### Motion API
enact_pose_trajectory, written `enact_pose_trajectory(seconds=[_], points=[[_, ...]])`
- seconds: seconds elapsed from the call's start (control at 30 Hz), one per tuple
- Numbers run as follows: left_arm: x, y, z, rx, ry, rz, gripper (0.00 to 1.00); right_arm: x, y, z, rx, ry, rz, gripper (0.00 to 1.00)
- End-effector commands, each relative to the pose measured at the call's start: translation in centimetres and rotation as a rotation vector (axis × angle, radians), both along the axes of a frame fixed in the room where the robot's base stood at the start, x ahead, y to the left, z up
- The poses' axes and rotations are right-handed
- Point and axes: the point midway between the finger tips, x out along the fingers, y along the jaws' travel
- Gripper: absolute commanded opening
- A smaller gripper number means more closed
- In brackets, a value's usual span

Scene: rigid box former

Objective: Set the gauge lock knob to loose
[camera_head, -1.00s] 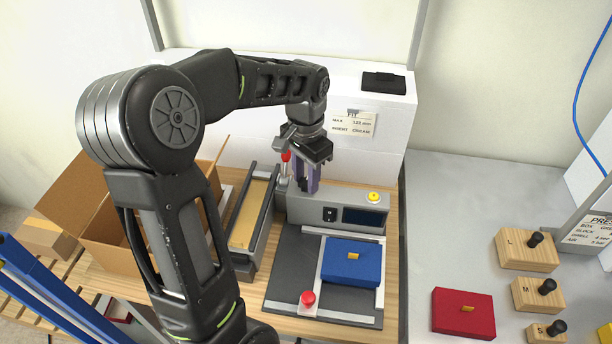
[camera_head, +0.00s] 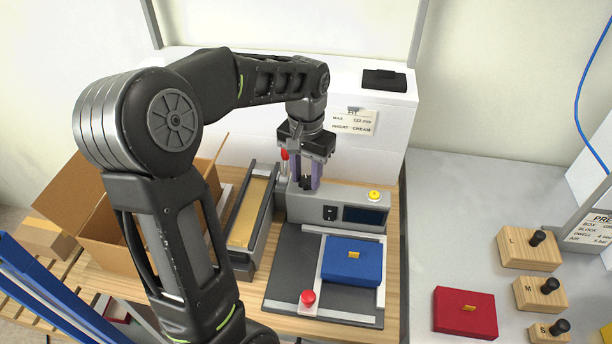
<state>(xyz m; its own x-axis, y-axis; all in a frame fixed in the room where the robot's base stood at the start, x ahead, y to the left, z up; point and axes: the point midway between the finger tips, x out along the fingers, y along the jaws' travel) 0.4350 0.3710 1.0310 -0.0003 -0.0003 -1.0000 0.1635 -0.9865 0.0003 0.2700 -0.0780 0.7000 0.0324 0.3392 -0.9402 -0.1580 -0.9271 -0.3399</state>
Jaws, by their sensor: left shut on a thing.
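My left gripper (camera_head: 305,182) points down over the back left part of the grey gauge unit (camera_head: 308,207). Its purple-lined fingers are shut around a small dark knob (camera_head: 306,183), most of which they hide. I cannot read any loose or tight mark there. A red-tipped lever (camera_head: 284,155) stands just left of the gripper. The unit's front has a black switch (camera_head: 330,213), a dark display (camera_head: 364,215) and a yellow button (camera_head: 375,194) on top. My right gripper is not in view.
A blue box (camera_head: 351,262) lies on the dark plate in front of the unit, with a red button (camera_head: 308,297) beside it. A long tray (camera_head: 250,215) and an open carton (camera_head: 85,240) are at left. A red box (camera_head: 464,313) and wooden blocks (camera_head: 527,248) are on the right table.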

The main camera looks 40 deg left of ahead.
Motion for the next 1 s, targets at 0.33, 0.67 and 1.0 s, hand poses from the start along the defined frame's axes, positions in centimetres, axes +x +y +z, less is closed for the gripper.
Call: enact_pose_trajectory(seconds=[0.33, 0.67, 1.0], points=[[0.1, 0.0, 0.0, 0.001, -0.003, 0.325, 0.0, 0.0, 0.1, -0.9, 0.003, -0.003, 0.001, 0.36], [0.1, -0.1, 0.0, 0.0, -0.003, 0.637, 0.0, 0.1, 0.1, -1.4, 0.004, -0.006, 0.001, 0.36], [0.1, -0.1, 0.0, 0.0, -0.004, 0.956, 0.0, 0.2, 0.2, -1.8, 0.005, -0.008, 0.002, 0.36]])
